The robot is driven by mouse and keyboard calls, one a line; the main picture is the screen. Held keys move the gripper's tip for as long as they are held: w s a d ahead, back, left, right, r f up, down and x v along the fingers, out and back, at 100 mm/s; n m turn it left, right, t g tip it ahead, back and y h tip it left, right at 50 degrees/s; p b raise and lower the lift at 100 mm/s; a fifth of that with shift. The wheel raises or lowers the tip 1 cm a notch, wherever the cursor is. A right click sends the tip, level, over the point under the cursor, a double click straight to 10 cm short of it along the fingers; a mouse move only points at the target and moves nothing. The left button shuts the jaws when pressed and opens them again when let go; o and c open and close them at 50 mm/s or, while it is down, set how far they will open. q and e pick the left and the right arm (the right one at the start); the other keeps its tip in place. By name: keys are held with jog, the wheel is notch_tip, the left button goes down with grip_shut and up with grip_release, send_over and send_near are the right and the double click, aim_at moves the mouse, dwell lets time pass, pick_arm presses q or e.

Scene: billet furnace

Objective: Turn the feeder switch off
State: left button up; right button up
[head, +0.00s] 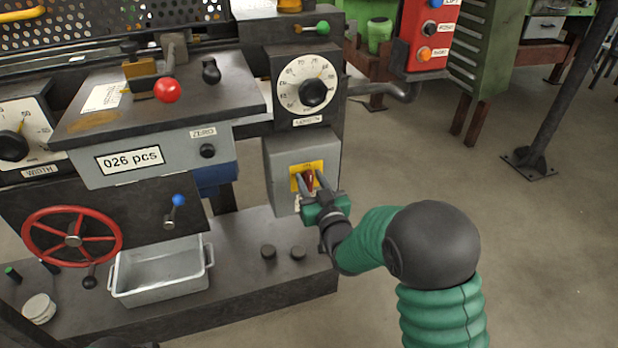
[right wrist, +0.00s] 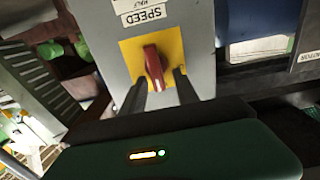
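The switch is a red knob (head: 309,181) on a yellow plate (head: 315,167), on the front of a grey box (head: 288,152) below the LENGTH dial. In the right wrist view the red knob (right wrist: 153,68) stands nearly upright, slightly tilted, on the yellow plate (right wrist: 127,50). My right gripper (head: 309,180) is at the switch with its fingers pointing at the plate. In the right wrist view its two fingers (right wrist: 160,82) are apart, one on each side of the knob, with visible gaps. The lower plate is partly hidden in the head view.
The LENGTH dial (head: 312,88) is just above the switch box. A red handwheel (head: 72,236), a blue-knobbed lever (head: 176,205) and a grey bin (head: 160,272) are to the left. A red button box (head: 425,38) stands at upper right.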

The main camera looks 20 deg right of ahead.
jog(key=shift+d+f, duration=0.1)
jog(key=shift+d, duration=0.05)
grip_shut()
